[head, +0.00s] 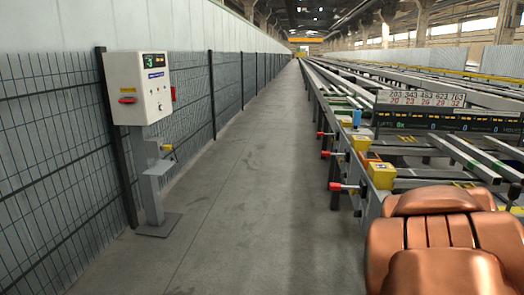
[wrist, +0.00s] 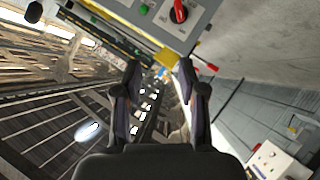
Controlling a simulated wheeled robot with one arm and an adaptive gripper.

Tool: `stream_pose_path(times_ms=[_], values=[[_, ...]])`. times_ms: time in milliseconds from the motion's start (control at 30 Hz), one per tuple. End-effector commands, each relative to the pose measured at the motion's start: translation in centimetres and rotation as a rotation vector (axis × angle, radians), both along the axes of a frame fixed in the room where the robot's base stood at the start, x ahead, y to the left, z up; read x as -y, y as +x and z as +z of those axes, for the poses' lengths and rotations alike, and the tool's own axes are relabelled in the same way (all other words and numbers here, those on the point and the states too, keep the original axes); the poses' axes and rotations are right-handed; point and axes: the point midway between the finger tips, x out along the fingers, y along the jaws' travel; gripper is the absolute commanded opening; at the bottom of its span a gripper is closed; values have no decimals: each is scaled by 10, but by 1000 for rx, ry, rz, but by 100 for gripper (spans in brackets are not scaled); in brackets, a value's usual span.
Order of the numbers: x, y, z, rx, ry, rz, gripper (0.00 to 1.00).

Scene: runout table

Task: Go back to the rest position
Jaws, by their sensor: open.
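My gripper (wrist: 159,66) shows in the wrist view with its two dark fingers spread apart. The gap between them is empty. Just beyond the fingertips is a yellow-edged grey control panel (wrist: 152,17) with a red-handled rotary switch (wrist: 178,12) and a green button (wrist: 143,9). I cannot tell how far the fingertips are from it. My gripper is not visible in the head view, where only a copper-coloured part of my arm shows at lower right.
A runout table (head: 345,88) with several yellow boxes and red knobs along its edge runs away at right. A display board (head: 447,122) stands over it. A white control box (head: 140,88) on a post stands by the mesh fence (head: 50,130). The aisle floor (head: 235,200) between is clear.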

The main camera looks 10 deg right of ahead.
Motion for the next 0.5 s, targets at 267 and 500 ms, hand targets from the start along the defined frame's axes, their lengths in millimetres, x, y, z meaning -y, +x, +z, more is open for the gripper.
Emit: stream_pose_path(times_ms=[267,500], values=[[-77,-32,41,-164,224,-77,41],[-160,-79,64,-361,424,-98,41]])
